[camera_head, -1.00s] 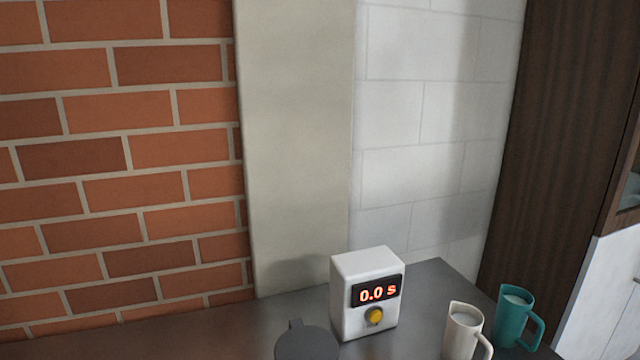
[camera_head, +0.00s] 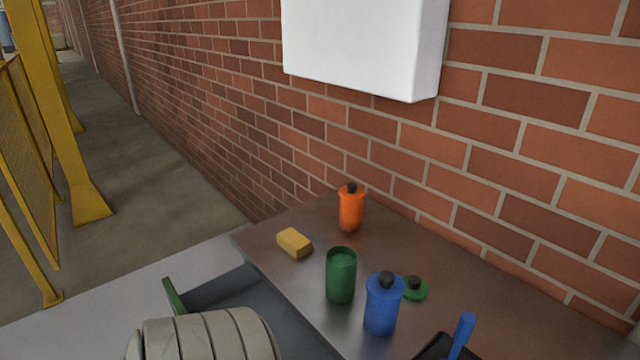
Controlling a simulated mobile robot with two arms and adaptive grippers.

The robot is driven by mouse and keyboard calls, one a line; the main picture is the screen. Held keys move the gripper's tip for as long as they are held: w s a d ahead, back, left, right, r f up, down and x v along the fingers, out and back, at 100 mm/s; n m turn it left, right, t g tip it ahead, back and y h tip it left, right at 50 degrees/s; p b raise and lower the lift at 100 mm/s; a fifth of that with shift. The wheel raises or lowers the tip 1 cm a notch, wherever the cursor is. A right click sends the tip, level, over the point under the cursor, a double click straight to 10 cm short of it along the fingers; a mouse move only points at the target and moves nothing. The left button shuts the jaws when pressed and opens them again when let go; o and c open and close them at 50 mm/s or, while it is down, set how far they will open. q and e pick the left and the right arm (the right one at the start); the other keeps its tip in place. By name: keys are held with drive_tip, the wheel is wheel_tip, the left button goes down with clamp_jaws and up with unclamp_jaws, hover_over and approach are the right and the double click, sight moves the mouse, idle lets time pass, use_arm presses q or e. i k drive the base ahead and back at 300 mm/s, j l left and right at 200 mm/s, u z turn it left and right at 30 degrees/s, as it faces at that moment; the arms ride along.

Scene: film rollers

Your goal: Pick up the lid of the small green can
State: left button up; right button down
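The small green can (camera_head: 341,277) stands upright on the metal counter, and its top looks open. A green lid (camera_head: 415,289) with a dark knob lies on the counter to the right of the can, partly hidden behind a blue canister (camera_head: 382,308). The blue canister stands upright with a dark cap. Neither of my grippers is in view.
An orange canister (camera_head: 350,208) and a yellow sponge-like block (camera_head: 294,243) are farther back on the counter (camera_head: 450,265). A black object with a blue handle (camera_head: 463,333) is at the front. A brick wall and white box (camera_head: 360,45) stand behind; a yellow fence (camera_head: 35,165) is left.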

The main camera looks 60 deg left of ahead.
sight(417, 289)
drive_tip(key=u, duration=1.8)
